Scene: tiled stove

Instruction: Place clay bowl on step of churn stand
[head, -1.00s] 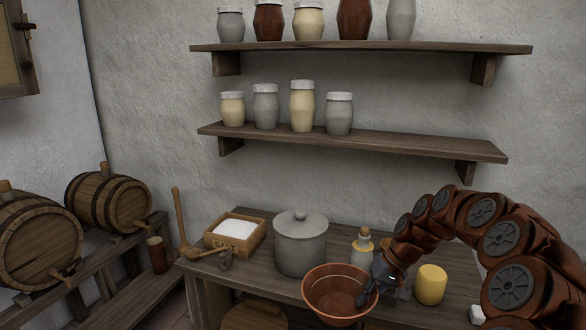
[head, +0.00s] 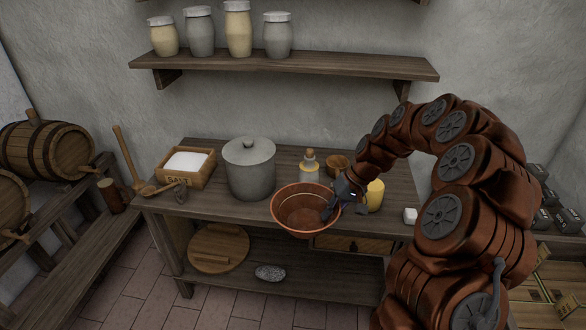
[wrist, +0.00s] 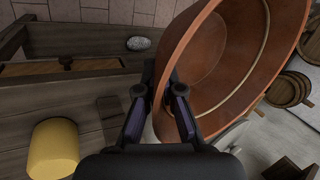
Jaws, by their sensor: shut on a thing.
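The clay bowl (head: 297,215) is reddish brown, wide and empty. In the head view it is upright, in front of the table's front edge, and seems to be held in the air. My gripper (head: 331,212) is shut on the bowl's right rim. In the wrist view the two fingers of my gripper (wrist: 162,108) pinch the wall of the bowl (wrist: 215,70), with one finger on each side. I cannot pick out a churn stand or its step for sure in either view.
The table (head: 215,205) carries a salt box (head: 187,165), a grey lidded pot (head: 249,168), a bottle (head: 309,168), a small wooden bowl (head: 338,163) and a yellow cylinder (head: 375,195). A lower shelf holds a round lid (head: 219,248) and a grey stone (head: 270,272).

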